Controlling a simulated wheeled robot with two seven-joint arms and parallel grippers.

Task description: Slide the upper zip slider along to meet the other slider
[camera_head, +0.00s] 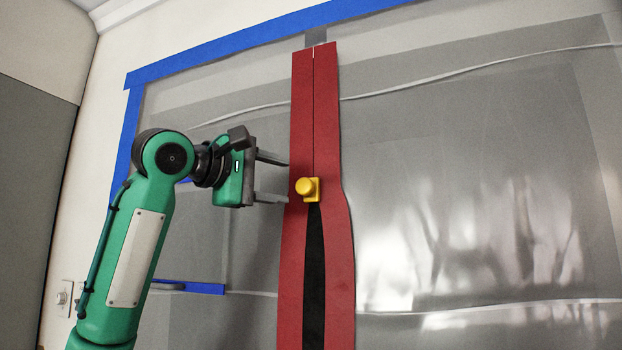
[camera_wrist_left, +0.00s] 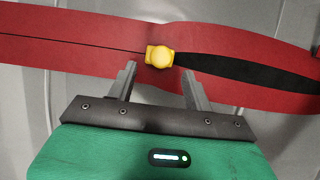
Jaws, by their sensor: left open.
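A red zip strip (camera_head: 328,140) runs up the plastic sheet. A yellow zip slider (camera_head: 308,188) with a round knob sits on its centre line. The zip is shut above this slider, and a dark gap (camera_head: 314,270) opens below it. My left gripper (camera_head: 287,180) is open and empty, just left of the slider, with its fingers pointing at the strip. In the left wrist view the slider (camera_wrist_left: 160,56) lies just beyond and between the spread fingertips (camera_wrist_left: 158,66), apart from them. No other slider shows in either view. My right gripper is not in view.
The grey plastic sheet (camera_head: 450,190) hangs behind the strip, edged with blue tape (camera_head: 240,47). A short blue tape piece (camera_head: 190,287) is at lower left. A wall fitting (camera_head: 66,295) is further left. The area right of the strip is free.

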